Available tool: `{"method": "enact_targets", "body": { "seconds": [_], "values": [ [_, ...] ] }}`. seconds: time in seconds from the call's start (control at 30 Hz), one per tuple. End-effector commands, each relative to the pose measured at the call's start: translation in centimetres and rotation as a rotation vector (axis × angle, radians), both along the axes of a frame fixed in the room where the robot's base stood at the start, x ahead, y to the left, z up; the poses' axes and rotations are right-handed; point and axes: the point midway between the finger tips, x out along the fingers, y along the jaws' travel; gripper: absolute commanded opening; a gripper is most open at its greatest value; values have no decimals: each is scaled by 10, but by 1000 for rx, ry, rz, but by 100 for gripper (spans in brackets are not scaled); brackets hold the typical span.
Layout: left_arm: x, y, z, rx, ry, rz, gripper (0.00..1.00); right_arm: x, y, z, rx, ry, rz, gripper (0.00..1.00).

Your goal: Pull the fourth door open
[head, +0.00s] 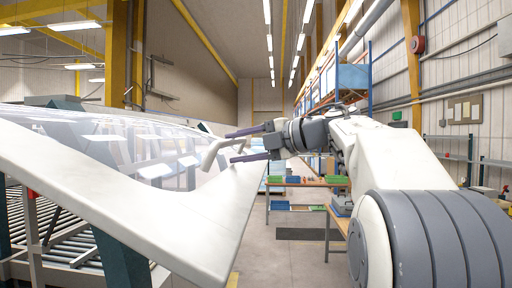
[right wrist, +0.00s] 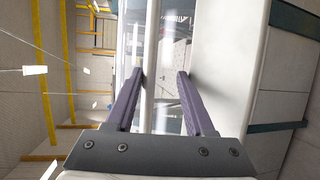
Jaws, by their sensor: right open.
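A large door with a white frame (head: 110,215) and a clear window (head: 120,150) fills the left of the head view. The window also shows in the right wrist view (right wrist: 175,45). A white bar handle (head: 211,155) stands out near the door's right end. My right gripper (head: 233,147) reaches in from the right and is open at the handle. In the right wrist view its dark fingers (right wrist: 161,76) stand on either side of the handle bar (right wrist: 150,60), which lies nearer the left finger. I cannot tell contact. My left gripper is not in view.
A roller conveyor (head: 60,230) shows under the door at the left. A workbench (head: 300,184) with green and blue bins stands beyond my right arm. Shelving (head: 370,65) is at the back right. The floor (head: 285,258) between door and bench is clear.

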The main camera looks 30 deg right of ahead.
Motion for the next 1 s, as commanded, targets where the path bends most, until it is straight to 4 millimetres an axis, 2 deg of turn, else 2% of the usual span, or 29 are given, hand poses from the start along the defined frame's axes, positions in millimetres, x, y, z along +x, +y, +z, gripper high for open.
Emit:
{"method": "enact_targets", "body": {
  "seconds": [0.03, 0.17, 0.43, 0.6, 1.0],
  "values": [
    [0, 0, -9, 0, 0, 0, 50, -8, -7, -3, -5, -2, -7, 50],
    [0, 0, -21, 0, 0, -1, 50, -31, -22, 1, -5, -1, -8, 50],
    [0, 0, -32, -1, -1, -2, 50, -65, -44, 12, -2, -2, -4, 50],
    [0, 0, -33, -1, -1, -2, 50, -73, -48, 16, -2, -1, -1, 50],
    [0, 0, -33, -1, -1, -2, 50, -73, -48, 16, -2, -1, 0, 50]
  ]
}}
